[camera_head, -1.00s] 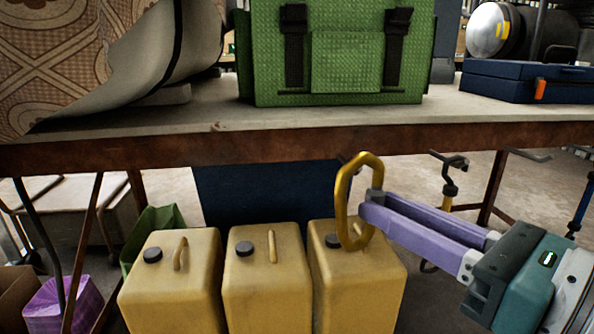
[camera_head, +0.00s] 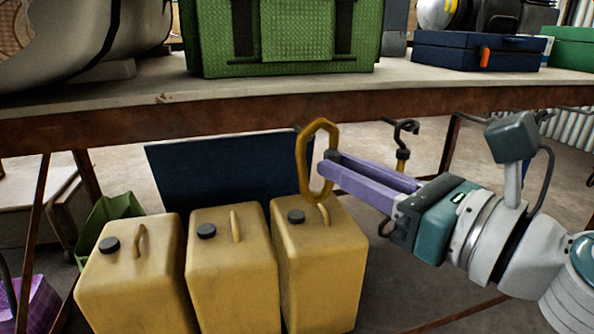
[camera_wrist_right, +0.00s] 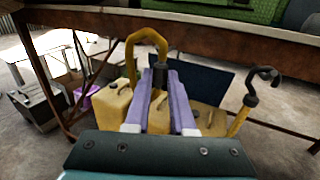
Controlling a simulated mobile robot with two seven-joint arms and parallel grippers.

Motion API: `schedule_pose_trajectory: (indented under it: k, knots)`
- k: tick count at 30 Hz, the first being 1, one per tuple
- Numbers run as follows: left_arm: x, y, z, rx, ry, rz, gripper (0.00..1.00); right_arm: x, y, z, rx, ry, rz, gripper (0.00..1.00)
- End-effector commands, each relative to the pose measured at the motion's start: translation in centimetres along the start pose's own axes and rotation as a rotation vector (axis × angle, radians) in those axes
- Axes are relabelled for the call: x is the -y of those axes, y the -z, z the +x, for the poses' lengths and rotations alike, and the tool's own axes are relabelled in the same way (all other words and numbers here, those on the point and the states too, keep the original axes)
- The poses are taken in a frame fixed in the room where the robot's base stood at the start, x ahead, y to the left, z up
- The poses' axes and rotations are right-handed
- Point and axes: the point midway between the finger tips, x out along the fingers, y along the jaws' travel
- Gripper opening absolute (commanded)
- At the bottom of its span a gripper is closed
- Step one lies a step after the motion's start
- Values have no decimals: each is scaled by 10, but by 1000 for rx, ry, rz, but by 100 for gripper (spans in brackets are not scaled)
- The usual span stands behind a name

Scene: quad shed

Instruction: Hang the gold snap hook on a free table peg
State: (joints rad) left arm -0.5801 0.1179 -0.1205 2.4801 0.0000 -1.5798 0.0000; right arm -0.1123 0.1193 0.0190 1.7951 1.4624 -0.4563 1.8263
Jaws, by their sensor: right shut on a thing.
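The gold snap hook (camera_head: 303,163) is an upright, elongated gold loop with a dark part at the fingertips. My right gripper (camera_head: 330,168) is shut on it and holds it just below the table's front edge (camera_head: 230,115), over the yellow cans. In the right wrist view the hook (camera_wrist_right: 131,55) stands up beyond the purple fingers (camera_wrist_right: 160,72). A dark peg tip (camera_head: 298,128) shows close to the top of the loop; whether they touch I cannot tell. Another peg (camera_head: 543,116) sticks out bare at the right. My left gripper is out of view.
A black and yellow hook-shaped item (camera_head: 402,150) hangs below the edge, right of my held hook. Several yellow cans (camera_head: 232,265) stand below, before a dark blue panel (camera_head: 215,170). A green bag (camera_head: 285,40) and blue case (camera_head: 475,52) are on the table.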

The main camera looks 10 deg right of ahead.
Motion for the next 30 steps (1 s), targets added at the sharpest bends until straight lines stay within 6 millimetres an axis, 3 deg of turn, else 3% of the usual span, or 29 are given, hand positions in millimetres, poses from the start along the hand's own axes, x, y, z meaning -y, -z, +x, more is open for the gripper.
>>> schedule_pose_trajectory:
  k: [15, 30]
  knots:
    - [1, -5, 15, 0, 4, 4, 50, 14, 7, 31, 0, 0, 0, 0]
    - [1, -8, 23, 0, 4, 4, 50, 18, 17, 41, 1, -1, 1, 0]
